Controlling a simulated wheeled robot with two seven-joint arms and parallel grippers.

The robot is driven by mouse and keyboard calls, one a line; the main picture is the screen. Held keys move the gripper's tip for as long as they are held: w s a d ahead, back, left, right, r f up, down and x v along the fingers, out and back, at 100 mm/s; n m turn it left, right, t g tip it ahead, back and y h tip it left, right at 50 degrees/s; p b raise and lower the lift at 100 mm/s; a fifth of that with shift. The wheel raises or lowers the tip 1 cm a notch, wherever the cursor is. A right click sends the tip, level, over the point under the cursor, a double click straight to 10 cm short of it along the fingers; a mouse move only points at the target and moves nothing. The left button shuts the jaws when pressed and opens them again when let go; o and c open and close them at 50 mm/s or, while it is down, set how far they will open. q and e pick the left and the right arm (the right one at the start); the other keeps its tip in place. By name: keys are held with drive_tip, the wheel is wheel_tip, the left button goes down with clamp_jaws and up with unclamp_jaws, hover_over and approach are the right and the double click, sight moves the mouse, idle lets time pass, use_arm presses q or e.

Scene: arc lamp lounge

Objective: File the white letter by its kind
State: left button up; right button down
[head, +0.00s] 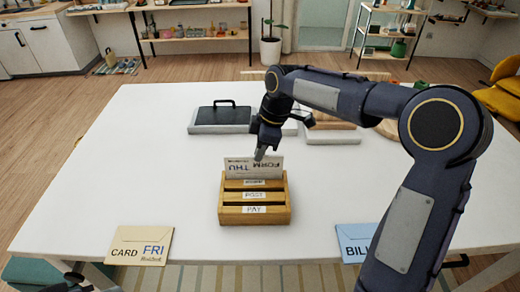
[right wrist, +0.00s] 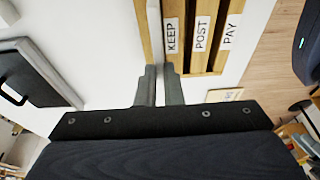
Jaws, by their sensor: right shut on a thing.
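The white letter (head: 254,168), printed FORM and THU, stands upright in the rear of the wooden sorter (head: 226,211), in or directly above the back slot labelled KEEP. Its lower part is hidden by the sorter; how deep it sits I cannot tell. The slots in front are labelled POST and PAY. My right gripper (head: 262,153) is shut on the letter's top edge. In the right wrist view, the gripper's fingers (right wrist: 160,86) are close together beside the KEEP end of the sorter (right wrist: 189,55), and the letter shows edge-on between them.
A tan envelope marked CARD FRI (head: 140,246) lies at the table's front left, and a blue one marked BILL (head: 357,246) at the front right, partly behind my arm. A dark-topped case (head: 218,118) and boards lie behind the sorter. The table's left side is clear.

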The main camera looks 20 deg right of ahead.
drive_tip(key=c, duration=1.5)
unclamp_jaws()
drive_tip(key=shift+r, duration=0.1)
drive_tip(key=v, duration=0.7)
drive_tip(key=shift+d+r, duration=0.1)
drive_tip(key=shift+r, duration=0.1)
drive_tip(key=s+d+m+t, duration=0.1)
drive_tip(key=s+d+m, duration=0.1)
drive_tip(key=s+m, duration=0.35)
drive_tip(key=s+d+m+t, duration=0.1)
drive_tip(key=s+d+m, duration=0.1)
drive_tip(key=s, duration=0.6)
drive_tip(key=shift+s+a+f+m+t+y, duration=0.15)
drive_tip(key=shift+s+a+f+m+t, duration=0.25)
drive_tip(key=shift+s+f+m, duration=1.45)
drive_tip(key=shift+s+a+f+m+t+y, duration=0.2)
drive_tip(key=shift+s+f+m+t, duration=0.75)
drive_tip(key=shift+s, duration=1.7)
drive_tip(key=shift+s+a+f+m+t+y, duration=0.2)
drive_tip(key=shift+s+f+m, duration=0.95)
drive_tip(key=shift+s+m, duration=0.85)
